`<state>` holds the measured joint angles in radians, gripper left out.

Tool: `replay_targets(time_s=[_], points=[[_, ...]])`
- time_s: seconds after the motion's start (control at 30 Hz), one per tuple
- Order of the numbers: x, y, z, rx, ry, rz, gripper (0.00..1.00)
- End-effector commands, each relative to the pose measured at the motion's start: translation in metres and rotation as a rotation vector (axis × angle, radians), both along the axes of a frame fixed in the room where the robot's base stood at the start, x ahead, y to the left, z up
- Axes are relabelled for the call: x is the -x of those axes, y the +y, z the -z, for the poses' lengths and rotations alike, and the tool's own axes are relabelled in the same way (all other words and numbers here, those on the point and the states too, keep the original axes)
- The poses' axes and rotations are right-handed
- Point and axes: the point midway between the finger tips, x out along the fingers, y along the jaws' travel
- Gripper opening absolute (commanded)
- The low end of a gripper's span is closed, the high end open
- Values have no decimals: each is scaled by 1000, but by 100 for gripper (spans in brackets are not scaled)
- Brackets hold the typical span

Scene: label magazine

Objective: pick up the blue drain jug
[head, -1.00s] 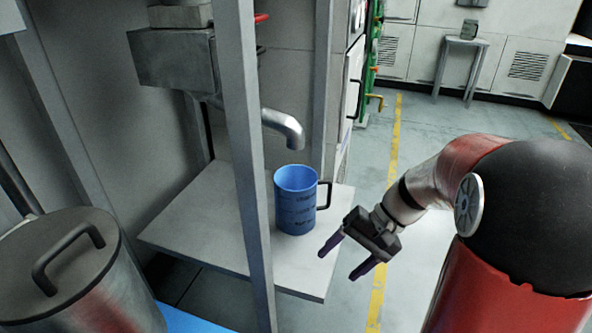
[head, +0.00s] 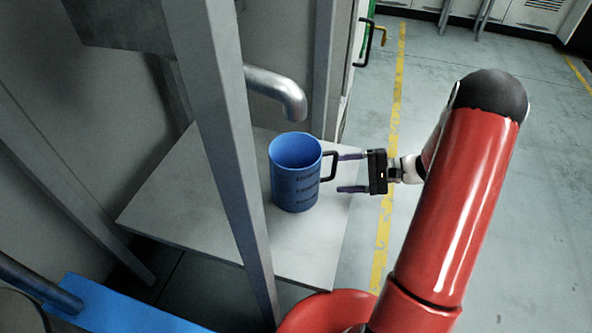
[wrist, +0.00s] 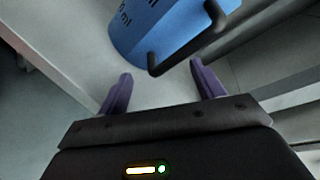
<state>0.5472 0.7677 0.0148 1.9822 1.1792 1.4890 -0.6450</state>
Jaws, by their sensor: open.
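The blue drain jug (head: 295,175) stands upright on a grey shelf (head: 190,200), below and just right of a metal spout. Its dark handle (head: 329,165) points right, toward my gripper. My gripper (head: 340,172) is open and empty, its two purple fingers pointing left at the handle side of the jug. In the head view the far fingertip lies close by the handle; I cannot tell whether they touch. In the wrist view the jug (wrist: 150,25) is ahead at the top, partly cut off, with its handle (wrist: 190,42) above the gap between the fingers (wrist: 160,85).
A grey upright post (head: 225,140) stands in front of the shelf, left of the jug. The metal spout (head: 285,92) hangs over the shelf behind the jug. A blue surface (head: 110,305) is at lower left. Open floor with a yellow line (head: 388,215) lies right of the shelf.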

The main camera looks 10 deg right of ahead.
Motion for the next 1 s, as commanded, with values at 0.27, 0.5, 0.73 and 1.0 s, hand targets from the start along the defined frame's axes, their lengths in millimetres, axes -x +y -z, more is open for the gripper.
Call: replay_targets(time_s=[0.27, 0.5, 0.73, 1.0], points=[[-8, 36, 5, 0, 2, -2, 67], [-9, 38, 6, 1, 1, -2, 67], [-9, 38, 6, 1, 1, -2, 41], [-9, 38, 6, 2, 1, -1, 6]])
